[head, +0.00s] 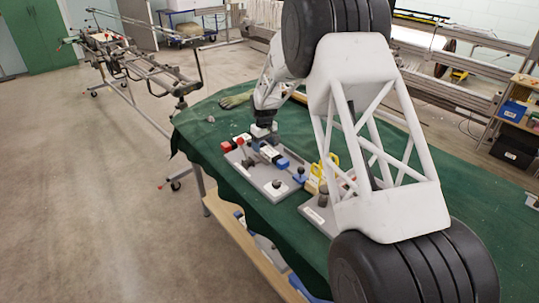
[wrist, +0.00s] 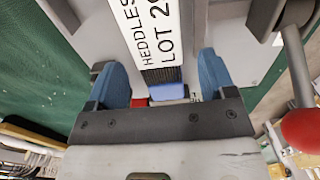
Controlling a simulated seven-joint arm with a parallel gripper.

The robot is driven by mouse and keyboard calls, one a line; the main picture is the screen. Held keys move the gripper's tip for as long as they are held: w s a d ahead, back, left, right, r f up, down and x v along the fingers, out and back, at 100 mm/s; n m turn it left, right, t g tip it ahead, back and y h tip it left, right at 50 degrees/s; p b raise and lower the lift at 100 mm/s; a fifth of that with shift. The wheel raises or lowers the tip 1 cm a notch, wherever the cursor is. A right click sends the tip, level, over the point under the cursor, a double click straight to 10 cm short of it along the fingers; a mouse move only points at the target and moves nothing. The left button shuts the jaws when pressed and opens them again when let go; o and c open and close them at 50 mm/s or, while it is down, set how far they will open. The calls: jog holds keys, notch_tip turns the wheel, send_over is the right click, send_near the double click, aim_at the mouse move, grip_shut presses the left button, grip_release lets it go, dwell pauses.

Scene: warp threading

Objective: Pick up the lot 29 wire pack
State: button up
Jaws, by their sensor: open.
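The lot 29 wire pack (wrist: 158,35) shows in the wrist view as a bundle of thin dark wires under a white label reading "HEDDLES LOT 29", cut off at the top edge. A blue piece sits at its near end. My gripper (wrist: 164,84) is open, with one blue fingertip on each side of the pack's near end; whether they touch it is unclear. In the head view my gripper (head: 264,134) is low over a grey board (head: 278,187), at a dark pack with a white label (head: 268,152), partly hidden by the gripper.
The wrist view shows a red ball on a rod (wrist: 302,130) at right. Green cloth (head: 480,208) covers the table.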

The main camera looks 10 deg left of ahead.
jog(key=shift+f, duration=0.55)
jog(key=c, duration=1.3)
